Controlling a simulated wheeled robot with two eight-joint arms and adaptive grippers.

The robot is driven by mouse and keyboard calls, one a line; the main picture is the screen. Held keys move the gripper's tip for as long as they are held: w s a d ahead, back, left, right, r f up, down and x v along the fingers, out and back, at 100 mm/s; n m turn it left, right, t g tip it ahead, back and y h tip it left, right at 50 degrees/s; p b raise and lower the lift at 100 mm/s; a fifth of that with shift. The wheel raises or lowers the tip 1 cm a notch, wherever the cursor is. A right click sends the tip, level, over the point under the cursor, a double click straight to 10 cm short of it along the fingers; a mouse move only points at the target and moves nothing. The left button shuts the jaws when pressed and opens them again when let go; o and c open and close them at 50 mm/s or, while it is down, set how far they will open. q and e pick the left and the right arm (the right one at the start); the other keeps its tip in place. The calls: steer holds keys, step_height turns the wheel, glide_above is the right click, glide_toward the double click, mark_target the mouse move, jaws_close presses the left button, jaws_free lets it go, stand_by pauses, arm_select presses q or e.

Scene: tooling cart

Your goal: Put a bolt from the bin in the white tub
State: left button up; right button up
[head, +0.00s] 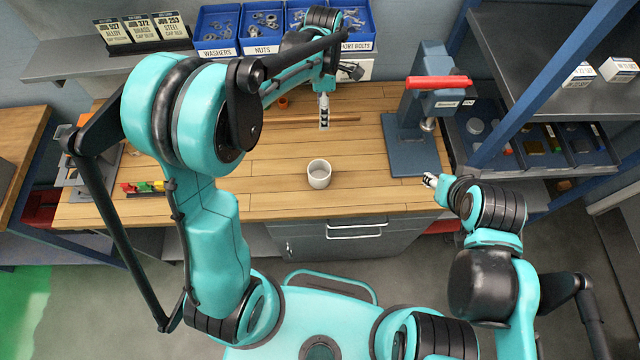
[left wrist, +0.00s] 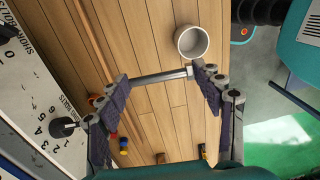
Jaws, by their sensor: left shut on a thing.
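The white tub (head: 319,174) stands upright on the wooden bench, near its front middle; it also shows in the left wrist view (left wrist: 191,42), with its mouth toward the camera. My left gripper (head: 323,124) is over the bench, behind the tub. In the left wrist view my left gripper (left wrist: 162,78) is shut on a grey metal bolt (left wrist: 158,77), which lies crosswise between the two fingertips, apart from the tub. The blue bolts bin (head: 357,40) is at the back, partly hidden by my left arm. My right gripper (head: 430,181) is at the bench's front right; its opening is unclear.
Blue bins of washers (head: 215,28) and nuts (head: 262,28) stand beside the bolts bin. A press with a red handle (head: 437,83) stands at the right of the bench. A thin wood strip (head: 290,120) lies behind the tub. The bench around the tub is clear.

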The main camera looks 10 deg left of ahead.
arm_select(q)
steer(key=shift+s+a+f+b, duration=0.1)
steer(key=shift+s+f+b, duration=1.2)
steer(key=shift+f, duration=1)
steer(key=shift+s+a+f+b, duration=0.15)
steer(key=shift+s+f+b, duration=1.15)
steer(key=shift+f, duration=1.05)
steer(key=shift+s+a+f+b, duration=0.1)
steer(key=shift+s+f+b, duration=1.2)
steer(key=shift+f, duration=1)
arm_select(e)
step_height(320, 180, down, 9)
steer(key=shift+s+d, duration=0.15)
steer(key=shift+s, duration=0.1)
steer(key=shift+f, duration=0.1)
arm_select(q)
steer(key=o, duration=1.3)
steer(key=shift+c, duration=0.2)
step_height(320, 180, up, 12)
steer(key=shift+w+a, duration=0.15)
steer(key=shift+w, duration=0.3)
